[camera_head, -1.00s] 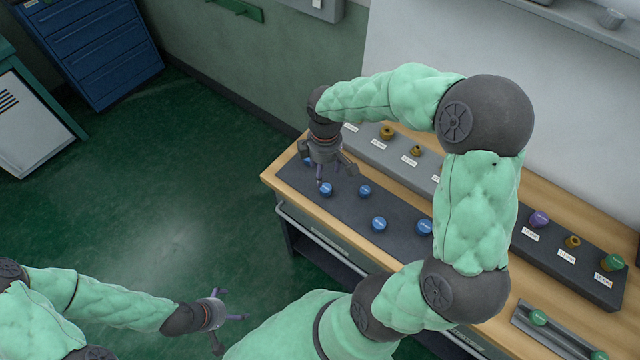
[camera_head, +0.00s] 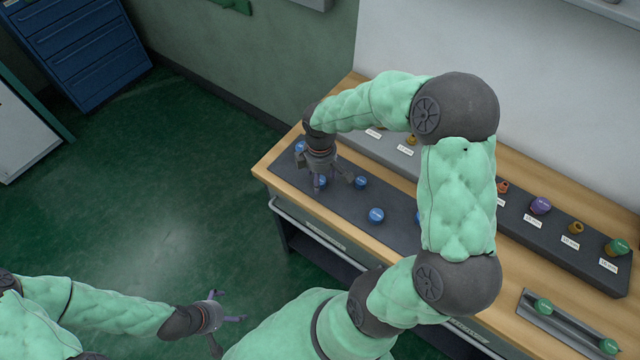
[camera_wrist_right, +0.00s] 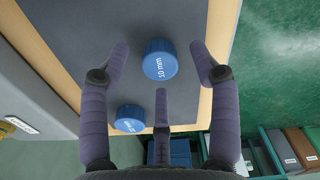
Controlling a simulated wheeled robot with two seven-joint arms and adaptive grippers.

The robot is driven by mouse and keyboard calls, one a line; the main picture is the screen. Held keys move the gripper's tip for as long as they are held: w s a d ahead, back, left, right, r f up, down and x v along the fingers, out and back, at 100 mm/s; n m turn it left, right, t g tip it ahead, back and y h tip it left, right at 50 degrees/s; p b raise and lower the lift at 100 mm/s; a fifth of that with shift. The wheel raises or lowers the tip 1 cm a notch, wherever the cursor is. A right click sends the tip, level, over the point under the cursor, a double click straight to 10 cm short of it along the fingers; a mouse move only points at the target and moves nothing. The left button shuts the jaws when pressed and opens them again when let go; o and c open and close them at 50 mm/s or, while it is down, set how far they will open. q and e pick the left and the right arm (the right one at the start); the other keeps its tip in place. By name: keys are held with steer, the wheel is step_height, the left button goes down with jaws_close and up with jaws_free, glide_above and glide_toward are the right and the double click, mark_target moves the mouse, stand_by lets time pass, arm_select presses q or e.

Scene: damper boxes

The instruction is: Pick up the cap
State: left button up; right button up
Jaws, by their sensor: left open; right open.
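Several blue caps stand on a dark grey mat (camera_head: 345,205) at the table's left part. My right gripper (camera_head: 325,182) is open and points down over the mat. One blue cap (camera_head: 321,181) is partly hidden behind its fingers; others stand nearby, such as one blue cap (camera_head: 361,182) to the right. In the right wrist view, a blue cap marked 10 mm (camera_wrist_right: 160,60) lies between the spread fingers of the right gripper (camera_wrist_right: 160,72), with no finger visibly touching it. A second blue cap (camera_wrist_right: 130,118) is lower left. My left gripper (camera_head: 228,320) is open and empty over the floor.
A raised grey rack (camera_head: 560,255) runs along the back with purple, green and brass-coloured parts and white labels. A small tray (camera_head: 570,325) with green caps is at the lower right. My right arm hides the middle of the table. A blue drawer cabinet (camera_head: 85,50) stands far left.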

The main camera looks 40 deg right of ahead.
steer(key=shift+f, duration=0.65)
steer(key=shift+c, duration=0.3)
steer(key=c, duration=0.9)
steer(key=shift+r, duration=0.15)
